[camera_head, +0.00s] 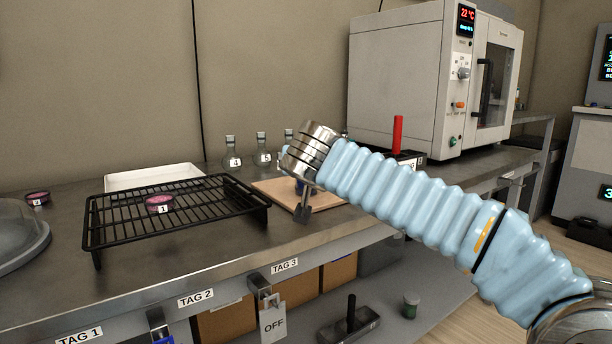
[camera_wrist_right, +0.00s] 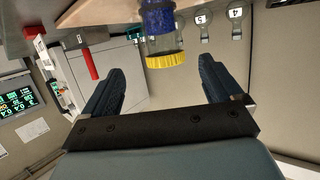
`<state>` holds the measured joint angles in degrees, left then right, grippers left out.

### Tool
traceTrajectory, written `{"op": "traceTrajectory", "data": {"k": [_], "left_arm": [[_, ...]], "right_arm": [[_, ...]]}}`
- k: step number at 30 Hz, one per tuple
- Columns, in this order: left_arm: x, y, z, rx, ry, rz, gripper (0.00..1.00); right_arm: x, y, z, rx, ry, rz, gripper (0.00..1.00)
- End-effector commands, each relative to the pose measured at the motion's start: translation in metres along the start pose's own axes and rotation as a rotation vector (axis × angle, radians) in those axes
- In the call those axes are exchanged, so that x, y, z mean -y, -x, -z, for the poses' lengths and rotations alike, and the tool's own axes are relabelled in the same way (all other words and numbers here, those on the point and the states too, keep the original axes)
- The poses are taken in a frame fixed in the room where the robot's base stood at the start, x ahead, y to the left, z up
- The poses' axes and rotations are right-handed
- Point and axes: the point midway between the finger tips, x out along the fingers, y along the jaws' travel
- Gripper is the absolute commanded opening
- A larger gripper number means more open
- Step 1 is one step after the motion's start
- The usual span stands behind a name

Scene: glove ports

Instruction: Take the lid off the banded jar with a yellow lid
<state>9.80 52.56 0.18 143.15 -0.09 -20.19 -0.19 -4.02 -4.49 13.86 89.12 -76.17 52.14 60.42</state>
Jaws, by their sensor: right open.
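In the head view my right arm hides nearly all of the jar; only a bit of blue shows beside the wrist. My right gripper (camera_wrist_right: 160,68) is open, its two dark fingers apart on either side of the lid in the picture. The lid appears beyond the fingertips, and I see no contact. In the head view the gripper (camera_head: 304,208) hangs over the board. My left gripper is not in view.
Small numbered flasks (camera_head: 262,155) stand behind the board. A black rack (camera_head: 180,212) holds a pink dish (camera_head: 159,203), with a white tray (camera_head: 150,178) behind. A red upright handle (camera_head: 397,134) and a large oven-like machine (camera_head: 400,80) stand right of the board. Bare bench lies in front.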

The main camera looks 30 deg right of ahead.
Motion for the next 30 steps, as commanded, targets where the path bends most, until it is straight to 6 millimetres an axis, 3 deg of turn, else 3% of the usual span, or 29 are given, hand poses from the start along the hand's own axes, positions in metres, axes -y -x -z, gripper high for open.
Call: {"op": "traceTrajectory", "data": {"k": [6, 13, 21, 29, 30], "left_arm": [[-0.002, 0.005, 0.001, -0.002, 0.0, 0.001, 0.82], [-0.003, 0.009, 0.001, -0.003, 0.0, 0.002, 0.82], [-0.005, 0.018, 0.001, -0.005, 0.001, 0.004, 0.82], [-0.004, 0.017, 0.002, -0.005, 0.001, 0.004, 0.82], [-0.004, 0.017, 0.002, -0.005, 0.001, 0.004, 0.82]], "right_arm": [[0.0, -0.044, 0.001, 0.002, 0.0, -0.002, 0.93], [0.002, -0.064, 0.001, 0.002, 0.0, -0.002, 0.93], [0.005, -0.103, 0.002, 0.001, 0.0, -0.002, 0.93], [0.006, -0.107, 0.001, 0.0, 0.0, 0.0, 0.93], [0.006, -0.107, 0.001, 0.0, 0.0, 0.0, 0.88]]}}
